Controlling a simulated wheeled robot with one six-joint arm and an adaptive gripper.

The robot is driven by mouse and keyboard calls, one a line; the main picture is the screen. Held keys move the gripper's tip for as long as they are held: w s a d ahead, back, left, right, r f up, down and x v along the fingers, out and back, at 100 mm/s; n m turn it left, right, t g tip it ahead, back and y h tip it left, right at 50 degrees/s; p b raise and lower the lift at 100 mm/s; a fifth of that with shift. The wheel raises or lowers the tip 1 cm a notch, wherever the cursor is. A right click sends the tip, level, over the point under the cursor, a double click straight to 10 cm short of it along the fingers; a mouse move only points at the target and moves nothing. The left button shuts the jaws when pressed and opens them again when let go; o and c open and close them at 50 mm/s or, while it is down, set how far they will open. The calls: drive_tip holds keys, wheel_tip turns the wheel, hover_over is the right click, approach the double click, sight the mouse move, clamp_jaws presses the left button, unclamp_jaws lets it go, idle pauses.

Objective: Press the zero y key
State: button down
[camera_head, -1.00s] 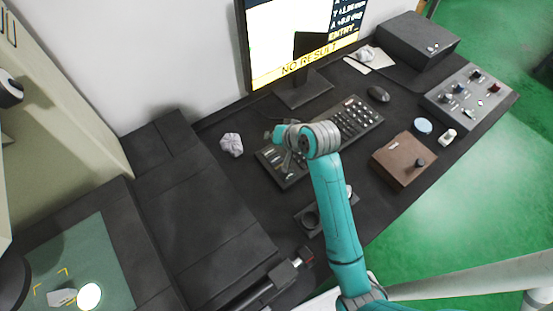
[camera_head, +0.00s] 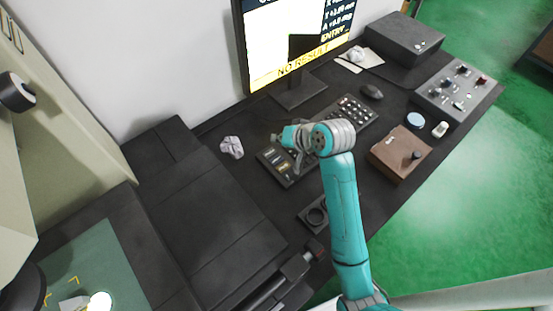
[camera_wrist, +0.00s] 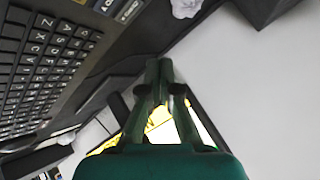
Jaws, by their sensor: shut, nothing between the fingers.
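My gripper (camera_wrist: 162,75) is shut and empty in the wrist view, its dark fingers together. In the head view its tips are hard to make out behind my teal wrist, over the left part of the keyboard. The black keyboard (camera_head: 357,113) lies in front of the monitor. It has a panel of labelled keys (camera_head: 273,158) at its left end. In the wrist view the lettered keys (camera_wrist: 45,65) fill the left side, and part of a labelled strip (camera_wrist: 127,10) shows at the top. I cannot read which key is zero y. The monitor (camera_head: 290,70) shows "NO RESULT".
A crumpled paper ball (camera_head: 232,147) lies left of the keyboard. A mouse (camera_head: 372,91), a brown box (camera_head: 400,152), a blue disc (camera_head: 415,120) and a grey control panel (camera_head: 458,92) are to the right.

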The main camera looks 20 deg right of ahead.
drive_tip(key=shift+f, duration=4)
drive_tip(key=shift+f, duration=0.15)
drive_tip(key=shift+f, duration=0.3)
drive_tip(key=shift+f, duration=0.3)
drive_tip(key=shift+r, duration=0.75)
drive_tip(key=shift+r, duration=2.5)
